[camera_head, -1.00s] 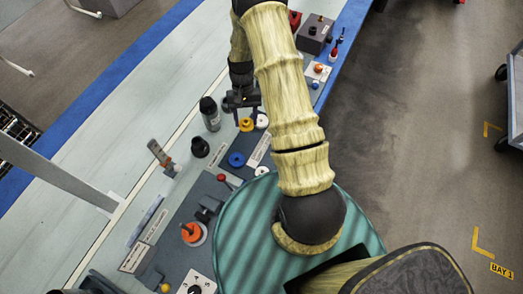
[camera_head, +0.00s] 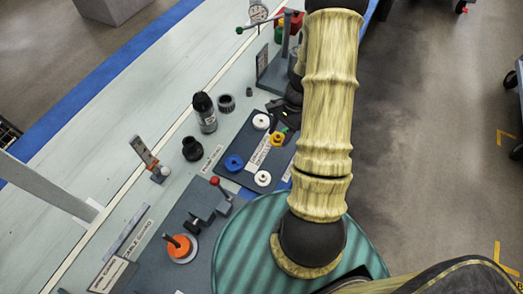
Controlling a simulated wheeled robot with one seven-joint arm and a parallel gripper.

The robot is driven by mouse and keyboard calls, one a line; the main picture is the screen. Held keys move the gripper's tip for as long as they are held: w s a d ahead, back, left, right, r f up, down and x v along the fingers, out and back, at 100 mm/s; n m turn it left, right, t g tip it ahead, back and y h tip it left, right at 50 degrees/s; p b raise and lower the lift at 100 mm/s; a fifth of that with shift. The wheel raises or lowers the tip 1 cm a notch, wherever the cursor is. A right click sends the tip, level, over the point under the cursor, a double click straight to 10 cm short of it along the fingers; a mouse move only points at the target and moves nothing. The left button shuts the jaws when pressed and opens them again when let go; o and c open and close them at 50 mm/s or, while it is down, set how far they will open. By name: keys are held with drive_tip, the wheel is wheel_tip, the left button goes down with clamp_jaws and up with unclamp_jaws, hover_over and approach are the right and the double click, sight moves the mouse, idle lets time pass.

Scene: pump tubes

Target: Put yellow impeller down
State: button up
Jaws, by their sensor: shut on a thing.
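The yellow impeller (camera_head: 278,139) is a small yellow disc at the right side of the dark grey mat (camera_head: 246,149). My gripper (camera_head: 283,128) reaches in from above and is shut on it. The arm hides part of the gripper and the jaws are small, so I cannot tell whether the impeller touches the mat. A white impeller (camera_head: 261,121) is left of the yellow one, a blue impeller (camera_head: 234,163) lies at lower left, and another white impeller (camera_head: 263,178) lies at the front.
A dark bottle (camera_head: 204,112), a black ring (camera_head: 226,103) and a black round part (camera_head: 192,149) stand left of the mat. A grey bracket stand (camera_head: 272,72) is behind. An orange part (camera_head: 181,246) sits at the front left. A teal round surface (camera_head: 245,235) is nearest me.

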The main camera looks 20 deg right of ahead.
hover_over(275, 156)
drive_tip(key=d, duration=0.1)
wheel_tip(275, 156, down, 6)
drive_tip(key=shift+w+d+f, duration=0.1)
drive_tip(key=shift+w+f, duration=0.05)
drive_tip(key=shift+f, duration=1.85)
drive_tip(key=shift+f+b, duration=0.15)
drive_tip(key=shift+b, duration=0.2)
drive_tip(key=o, duration=1.2)
